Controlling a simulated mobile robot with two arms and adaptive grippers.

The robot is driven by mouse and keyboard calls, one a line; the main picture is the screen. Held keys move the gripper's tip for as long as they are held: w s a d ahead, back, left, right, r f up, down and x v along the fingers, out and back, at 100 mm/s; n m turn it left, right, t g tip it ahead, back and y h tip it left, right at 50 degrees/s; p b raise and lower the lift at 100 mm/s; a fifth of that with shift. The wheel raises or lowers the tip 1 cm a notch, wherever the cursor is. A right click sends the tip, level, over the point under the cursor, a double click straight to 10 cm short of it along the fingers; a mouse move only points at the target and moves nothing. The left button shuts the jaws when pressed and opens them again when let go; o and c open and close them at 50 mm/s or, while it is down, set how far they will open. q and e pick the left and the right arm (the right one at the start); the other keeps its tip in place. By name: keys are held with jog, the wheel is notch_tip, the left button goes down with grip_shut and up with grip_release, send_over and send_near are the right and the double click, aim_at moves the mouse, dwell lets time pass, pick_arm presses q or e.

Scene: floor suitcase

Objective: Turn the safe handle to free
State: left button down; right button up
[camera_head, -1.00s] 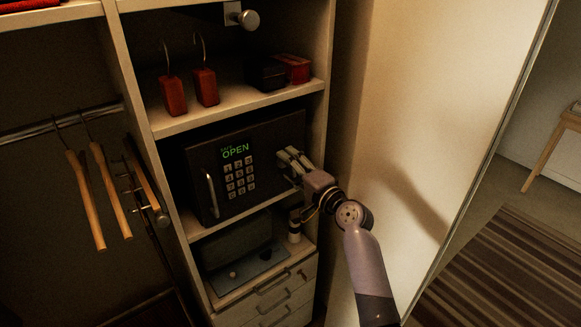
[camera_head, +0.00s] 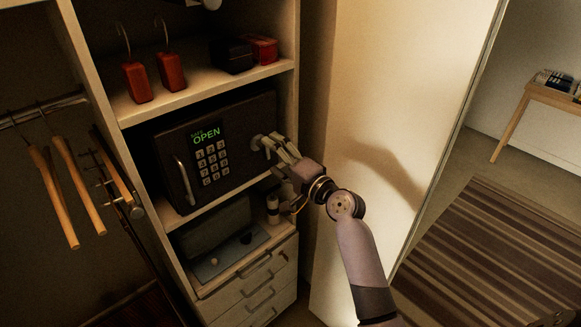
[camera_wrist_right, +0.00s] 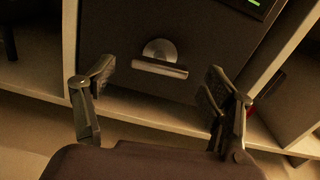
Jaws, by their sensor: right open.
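The dark safe (camera_head: 168,140) stands on a cabinet shelf, its door front showing a keypad and a green OPEN display (camera_head: 206,134). A round metal handle (camera_head: 257,142) sits at the right of the door, partly hidden by my right gripper (camera_head: 270,147). In the right wrist view the handle is a pale disc with a crossbar (camera_wrist_right: 160,68), the bar nearly level. My right gripper (camera_wrist_right: 158,88) is open, its fingers on either side of the handle in the picture, with gaps between them and the bar. My left gripper is out of view.
A vertical pull bar (camera_head: 185,181) is on the safe's left side. Red blocks with hooks (camera_head: 171,72) and small boxes (camera_head: 262,49) lie on the shelf above. Drawers (camera_head: 252,293) are below. A pale panel (camera_head: 385,110) stands right of my arm.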

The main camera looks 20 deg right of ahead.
jog(key=v, duration=0.7)
jog(key=shift+s, duration=0.35)
jog(key=shift+d, duration=0.1)
notch_tip(320, 180, down, 23)
jog(key=n+g+h+b, duration=0.1)
jog(key=g+h+b, duration=0.1)
jog(key=g+h, duration=0.15)
jog(key=s+f+n+g+b, duration=0.15)
jog(key=s+f, duration=0.25)
jog(key=f, duration=0.4)
jog(key=s+f+n+g, duration=0.15)
jog(key=s+f, duration=0.25)
jog(key=f, duration=0.4)
jog(key=s+f+n+g, duration=0.1)
jog(key=s+f+g, duration=0.1)
jog(key=s+f, duration=0.35)
jog(key=s+f+n+g+h+b, duration=0.1)
jog(key=s+f+n+g, duration=0.1)
jog(key=s+f, duration=0.6)
jog(key=s+f+n+g+b, duration=0.1)
jog(key=s+f+n+g, duration=0.2)
jog(key=s, duration=1.3)
jog(key=s+f+n+g+h+b, duration=0.1)
jog(key=s+f+n, duration=0.4)
jog(key=s+f, duration=0.7)
notch_tip(320, 180, down, 2)
jog(key=shift+g+h, duration=0.35)
jog(key=shift+g, duration=0.4)
